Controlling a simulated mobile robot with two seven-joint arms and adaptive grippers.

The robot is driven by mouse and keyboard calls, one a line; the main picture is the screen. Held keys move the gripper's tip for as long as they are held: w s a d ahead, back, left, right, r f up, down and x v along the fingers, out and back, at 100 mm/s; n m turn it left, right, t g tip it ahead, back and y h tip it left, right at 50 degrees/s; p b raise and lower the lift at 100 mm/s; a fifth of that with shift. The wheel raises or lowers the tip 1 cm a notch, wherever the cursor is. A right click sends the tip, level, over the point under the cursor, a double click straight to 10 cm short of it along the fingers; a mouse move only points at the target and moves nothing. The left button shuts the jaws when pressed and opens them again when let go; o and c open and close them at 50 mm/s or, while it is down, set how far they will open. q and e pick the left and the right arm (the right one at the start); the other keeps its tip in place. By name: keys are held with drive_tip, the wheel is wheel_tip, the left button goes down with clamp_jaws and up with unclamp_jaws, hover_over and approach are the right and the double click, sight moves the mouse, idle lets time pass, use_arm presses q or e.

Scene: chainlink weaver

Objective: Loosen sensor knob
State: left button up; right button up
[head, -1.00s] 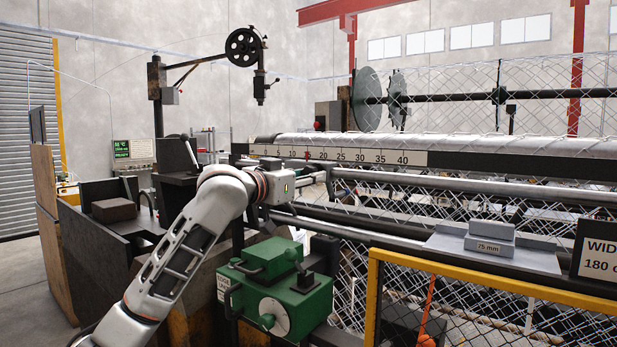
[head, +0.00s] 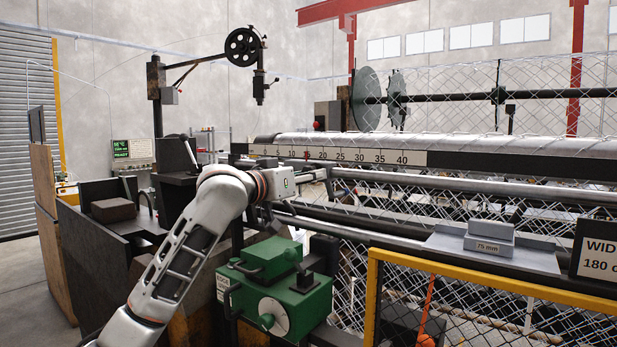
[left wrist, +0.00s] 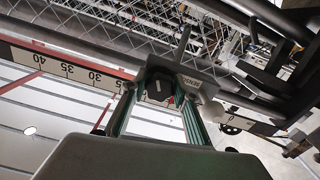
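In the left wrist view, the sensor knob (left wrist: 158,91) is dark and round with a pale mark on its face. It sits on a grey block (left wrist: 205,84) labelled as the sensor. My left gripper (left wrist: 159,86) has one finger on each side of the knob, close against it, and appears shut on it. In the head view, my left wrist (head: 280,186) is at the rail below the white ruler; it hides the knob and fingertips. My right gripper is in neither view.
The ruler (head: 345,156) runs along the machine above a metal rail (head: 400,184). A green box (head: 275,290) stands just below my wrist. A yellow-framed mesh guard (head: 450,275) is at the front right. A dark bench with a brown block (head: 114,210) is at left.

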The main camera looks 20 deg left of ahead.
use_arm(q)
drive_tip(key=shift+o, duration=0.9)
drive_tip(key=shift+s, duration=0.1)
drive_tip(key=v, duration=1.1)
drive_tip(key=shift+s+a, duration=0.15)
drive_tip(key=shift+s, duration=0.25)
